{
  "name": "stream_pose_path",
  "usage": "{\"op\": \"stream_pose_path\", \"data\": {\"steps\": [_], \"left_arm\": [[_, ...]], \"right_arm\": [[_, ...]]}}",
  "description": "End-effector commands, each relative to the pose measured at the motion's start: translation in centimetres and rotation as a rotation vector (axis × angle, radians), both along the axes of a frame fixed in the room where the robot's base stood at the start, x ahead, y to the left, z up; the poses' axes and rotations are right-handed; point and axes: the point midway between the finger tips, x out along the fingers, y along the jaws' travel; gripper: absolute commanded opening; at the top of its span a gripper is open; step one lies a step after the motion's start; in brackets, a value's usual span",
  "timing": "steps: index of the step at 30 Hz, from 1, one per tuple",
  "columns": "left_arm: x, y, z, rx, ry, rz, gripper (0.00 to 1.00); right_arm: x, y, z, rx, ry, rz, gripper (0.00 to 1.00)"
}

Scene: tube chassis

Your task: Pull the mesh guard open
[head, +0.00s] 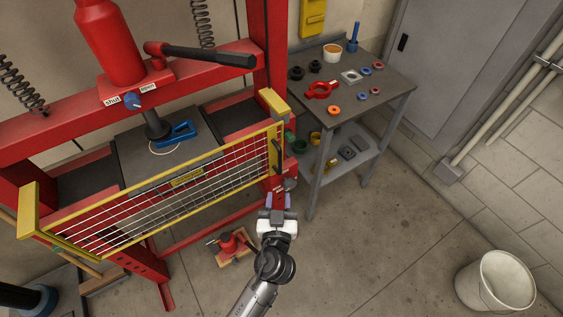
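The mesh guard (190,180) is a yellow-framed wire panel with a yellow label, standing across the front of the red press (120,105). A dark upright handle (278,155) is at its right end, near a yellow block (273,103) on the press's right post.
A grey workbench (385,95) with rings and small parts stands at the right of the press. A small red jack (229,243) sits on the floor left of my gripper. A white bucket (496,281) stands at lower right. The floor between is clear.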

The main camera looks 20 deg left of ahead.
Motion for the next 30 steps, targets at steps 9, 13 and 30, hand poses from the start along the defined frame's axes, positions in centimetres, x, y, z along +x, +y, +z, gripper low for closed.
{"op": "stream_pose_path", "data": {"steps": [9,13,30], "left_arm": [[5.7,2.0,0.1,0.005,0.000,0.002,0.36],[7.8,2.7,0.1,0.004,0.000,0.002,0.36],[11.5,4.0,0.0,0.003,0.002,0.003,0.36]], "right_arm": [[0.3,-0.4,0.3,-0.013,-0.007,0.006,0.00],[0.3,-0.5,0.2,-0.017,-0.008,0.009,0.00],[0.3,-0.3,0.1,-0.009,-0.009,0.003,0.00]]}}
